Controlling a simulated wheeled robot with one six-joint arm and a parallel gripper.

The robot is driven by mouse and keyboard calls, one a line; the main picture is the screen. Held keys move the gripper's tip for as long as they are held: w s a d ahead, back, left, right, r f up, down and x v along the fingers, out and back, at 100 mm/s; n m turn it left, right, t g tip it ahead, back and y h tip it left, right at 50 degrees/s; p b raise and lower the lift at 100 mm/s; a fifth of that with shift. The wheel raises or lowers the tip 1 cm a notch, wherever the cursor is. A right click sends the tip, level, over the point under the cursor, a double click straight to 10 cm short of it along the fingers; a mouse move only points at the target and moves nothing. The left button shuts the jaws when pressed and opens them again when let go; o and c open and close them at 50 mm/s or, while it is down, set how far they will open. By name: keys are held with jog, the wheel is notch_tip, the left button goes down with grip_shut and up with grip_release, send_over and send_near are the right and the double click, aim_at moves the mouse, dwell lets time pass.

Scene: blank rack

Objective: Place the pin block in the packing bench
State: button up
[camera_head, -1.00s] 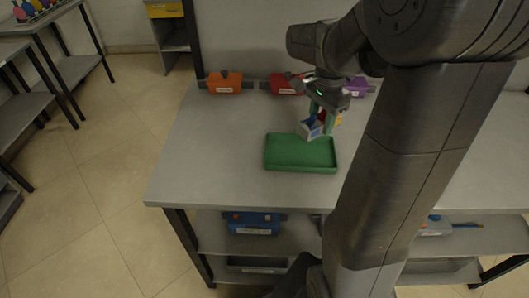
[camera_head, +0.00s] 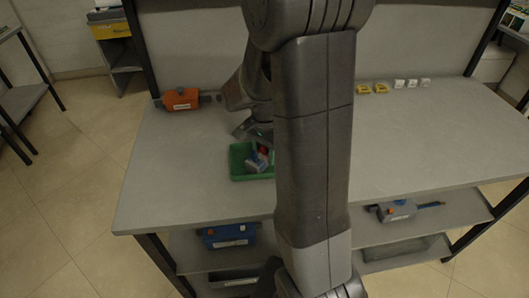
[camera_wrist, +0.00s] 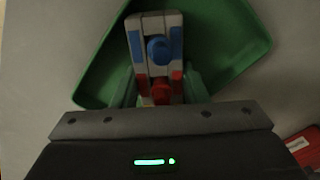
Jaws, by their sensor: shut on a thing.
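The pin block (camera_wrist: 144,45) is a light grey block with blue and red pins and patches. My gripper (camera_wrist: 160,88) is shut on it, with green fingers on both sides in the wrist view. The block also shows in the head view (camera_head: 257,162), tilted, within the outline of the green tray (camera_head: 236,172). The tray lies on the grey packing bench (camera_head: 170,200), and its rim and floor surround the block in the wrist view (camera_wrist: 235,45). I cannot tell whether the block touches the tray floor. My arm hides the tray's right side in the head view.
An orange device (camera_head: 180,99) sits at the bench's back left. A red object (camera_wrist: 303,145) lies beside the tray in the wrist view. Yellow and white small items (camera_head: 380,88) line the back right. The bench's right half is clear. A blue device (camera_head: 228,236) is on the shelf below.

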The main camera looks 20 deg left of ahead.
jog(key=shift+f, duration=0.15)
jog(key=o, duration=1)
jog(key=shift+c, duration=0.2)
notch_tip(320, 180, up, 12)
jog(key=shift+r, duration=0.2)
